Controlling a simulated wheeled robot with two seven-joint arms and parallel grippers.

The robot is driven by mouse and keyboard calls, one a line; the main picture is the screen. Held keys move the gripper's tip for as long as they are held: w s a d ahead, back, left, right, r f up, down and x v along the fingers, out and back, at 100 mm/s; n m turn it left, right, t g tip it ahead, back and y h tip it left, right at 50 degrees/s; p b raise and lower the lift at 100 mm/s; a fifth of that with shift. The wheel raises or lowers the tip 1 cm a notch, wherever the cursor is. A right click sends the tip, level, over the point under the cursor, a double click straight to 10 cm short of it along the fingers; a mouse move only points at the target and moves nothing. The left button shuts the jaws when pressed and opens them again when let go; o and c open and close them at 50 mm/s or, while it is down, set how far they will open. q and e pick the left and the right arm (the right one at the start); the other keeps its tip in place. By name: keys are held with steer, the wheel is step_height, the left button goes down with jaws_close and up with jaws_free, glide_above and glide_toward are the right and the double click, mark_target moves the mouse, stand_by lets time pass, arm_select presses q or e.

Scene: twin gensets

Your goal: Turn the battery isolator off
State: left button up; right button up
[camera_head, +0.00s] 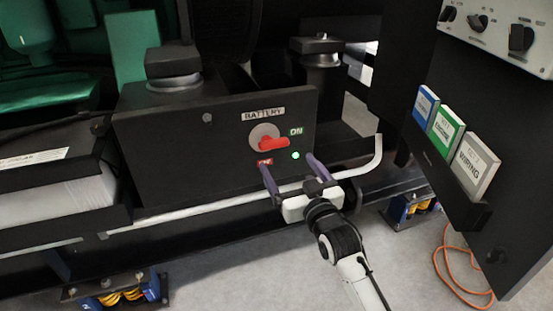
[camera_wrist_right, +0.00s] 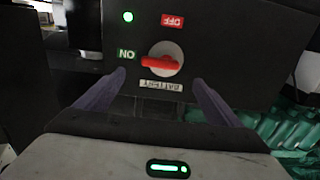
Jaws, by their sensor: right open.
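The battery isolator has a red handle (camera_head: 273,144) on a round grey disc, on the front of a black box (camera_head: 190,150) under a BATTERY label (camera_head: 263,114). The handle points right, toward the green ON label (camera_head: 296,132). A red OFF label (camera_head: 265,161) sits below, and a green light (camera_head: 295,155) is lit. My right gripper (camera_head: 288,164) is open and empty, in front of and below the handle. In the right wrist view the panel is upside down, and the red handle (camera_wrist_right: 161,64) shows between the finger tips (camera_wrist_right: 159,80), apparently apart from them. My left gripper is not visible.
A white rail (camera_head: 225,203) runs below the box, near my right gripper. A black rack (camera_head: 440,170) with blue, green and grey binders stands at right, below a grey switch panel (camera_head: 500,30). An orange cable (camera_head: 450,268) lies on the floor.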

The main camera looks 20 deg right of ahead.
mark_target(275, 146)
steer(key=w+b, duration=0.3)
steer(key=w, duration=0.5)
steer(key=shift+w+a, duration=0.15)
steer(key=shift+w, duration=0.15)
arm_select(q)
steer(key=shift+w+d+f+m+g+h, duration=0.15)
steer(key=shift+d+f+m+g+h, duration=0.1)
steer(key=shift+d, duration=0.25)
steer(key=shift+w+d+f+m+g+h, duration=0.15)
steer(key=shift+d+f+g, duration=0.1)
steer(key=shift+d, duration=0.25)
arm_select(e)
steer(key=shift+w, duration=0.6)
steer(key=c, duration=1)
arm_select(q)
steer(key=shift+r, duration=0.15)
arm_select(e)
steer(key=shift+c, duration=0.2)
